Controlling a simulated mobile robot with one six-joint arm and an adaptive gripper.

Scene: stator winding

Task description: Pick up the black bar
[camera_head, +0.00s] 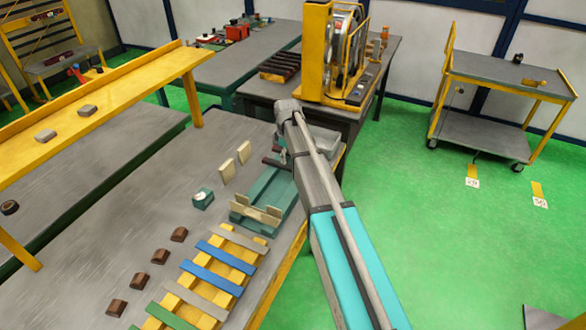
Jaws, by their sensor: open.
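The yellow rack (236,262) on the near table holds several flat bars side by side: grey (238,240), blue (220,253) and green (168,317). A dark, reddish-brown piece (272,162) lies by my gripper, partly hidden; I cannot tell whether it is a bar. Several dark bars (280,66) lie in a row on the rear table. My gripper (281,158) points down, open, above the far right part of the near table, beyond the rack. Its fingertips are small and partly hidden by the arm.
A teal fixture (262,203) with pale uprights stands just beyond the rack. A yellow machine (316,55) stands on the rear table.

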